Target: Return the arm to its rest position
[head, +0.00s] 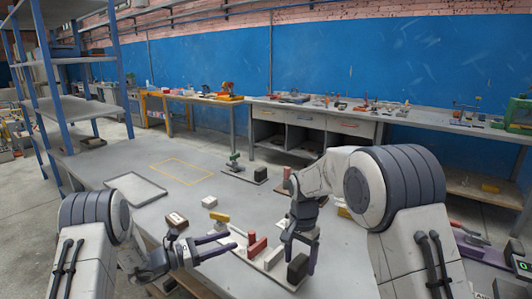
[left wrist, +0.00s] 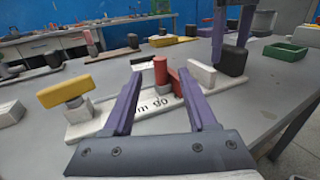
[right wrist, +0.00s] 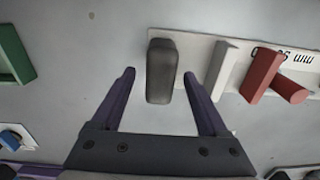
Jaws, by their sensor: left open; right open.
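A white panel board (head: 240,252) lies on the grey table and carries a yellow block (left wrist: 66,91), a red cylinder (left wrist: 161,72), a red block (right wrist: 260,76), a white block (right wrist: 221,70) and a black block (head: 297,268). My left gripper (head: 220,245) is open and empty at the board's near side; the red cylinder shows beyond its fingertips in the left wrist view. My right gripper (head: 299,258) is open and points down at the board's right end. The black block appears between its fingertips in the right wrist view (right wrist: 160,72); the fingers are apart from it.
A grey tray (head: 112,183) and a yellow outlined area (head: 180,171) lie further back on the table. A green bin (left wrist: 286,50) lies beyond the board's right end. Shelving (head: 82,106) stands at the left.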

